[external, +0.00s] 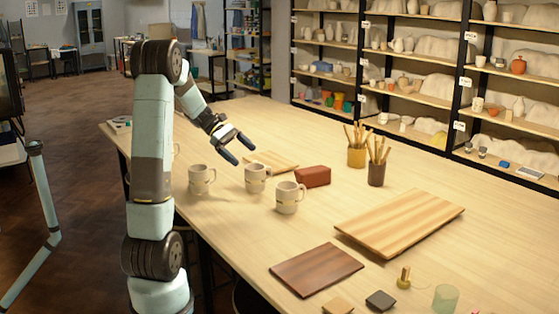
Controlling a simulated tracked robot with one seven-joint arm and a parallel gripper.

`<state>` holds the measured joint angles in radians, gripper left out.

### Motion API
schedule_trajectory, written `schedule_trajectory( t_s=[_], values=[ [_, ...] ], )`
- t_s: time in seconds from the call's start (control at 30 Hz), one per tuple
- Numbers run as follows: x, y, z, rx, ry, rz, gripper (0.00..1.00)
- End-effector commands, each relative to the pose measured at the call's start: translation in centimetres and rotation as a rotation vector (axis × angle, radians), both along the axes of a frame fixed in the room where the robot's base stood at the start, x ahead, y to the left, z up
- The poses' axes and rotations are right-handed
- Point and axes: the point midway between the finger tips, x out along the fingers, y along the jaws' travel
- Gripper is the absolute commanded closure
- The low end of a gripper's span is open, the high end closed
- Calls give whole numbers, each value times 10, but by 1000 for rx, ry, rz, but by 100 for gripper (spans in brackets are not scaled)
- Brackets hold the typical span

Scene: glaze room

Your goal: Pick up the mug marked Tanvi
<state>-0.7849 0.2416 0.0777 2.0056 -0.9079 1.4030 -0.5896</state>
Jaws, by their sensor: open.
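Three similar pale mugs stand upright on the wooden table: a left mug (201,180), a middle mug (256,178) and a right mug (288,198). Each seems to have a small label low on its side, too small to read, so I cannot tell which is marked Tanvi. My gripper (240,151) is open and empty. Its two dark blue fingertips point down and to the right, above and behind the left and middle mugs in the picture, apart from them.
A red-brown block (313,176) sits close behind the right mug. A thin board (271,161) lies behind the middle mug. Two brush pots, one yellow (357,157) and one brown (376,174), stand farther right. A large striped board (400,222) and a dark board (316,270) lie nearer.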

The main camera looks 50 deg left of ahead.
Motion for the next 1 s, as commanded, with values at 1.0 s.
schedule_trajectory(
  t_s=[1.0],
  values=[
    [46, 75, -75, -330, 35, 330, 0]
  ],
)
